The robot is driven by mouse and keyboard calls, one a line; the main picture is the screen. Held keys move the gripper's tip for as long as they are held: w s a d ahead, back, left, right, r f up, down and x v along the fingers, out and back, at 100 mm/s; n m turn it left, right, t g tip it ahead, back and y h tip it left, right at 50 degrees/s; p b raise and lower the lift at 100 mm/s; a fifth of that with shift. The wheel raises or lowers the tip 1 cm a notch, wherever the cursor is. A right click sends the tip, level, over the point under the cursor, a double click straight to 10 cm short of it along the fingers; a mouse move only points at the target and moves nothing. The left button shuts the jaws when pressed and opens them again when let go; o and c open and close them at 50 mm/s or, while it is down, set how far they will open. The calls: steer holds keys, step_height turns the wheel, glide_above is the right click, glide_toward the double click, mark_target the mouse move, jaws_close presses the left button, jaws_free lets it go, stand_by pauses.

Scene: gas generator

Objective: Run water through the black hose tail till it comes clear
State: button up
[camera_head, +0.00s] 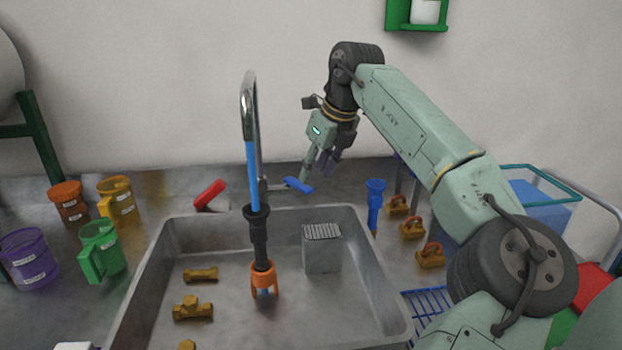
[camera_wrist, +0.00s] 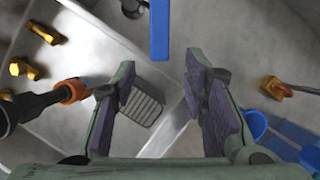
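The black hose tail (camera_head: 259,238) stands upright in the sink, its lower end in an orange clawed holder (camera_head: 264,278). A straight blue column, apparently water, runs from the chrome spout (camera_head: 249,105) into its top; blue also shows below it, inside the holder. Whether the outflow is clear I cannot tell. The blue tap lever (camera_head: 298,185) is at the sink's back edge, and the red lever (camera_head: 210,194) is left of it. My gripper (camera_head: 318,172) is open and empty by the blue lever. In the wrist view, the blue lever (camera_wrist: 160,32) lies beyond my spread fingers (camera_wrist: 165,95), apart from them.
The sink (camera_head: 398,300) holds a grey block with a ribbed top (camera_head: 322,250) and several brass fittings (camera_head: 193,308). Mugs, including a green one (camera_head: 101,250), stand left.

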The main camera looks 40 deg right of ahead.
mark_target(308, 188)
steer(key=shift+x, duration=2.2)
steer(key=shift+w, duration=0.1)
steer(key=shift+r, duration=0.1)
jaws_close()
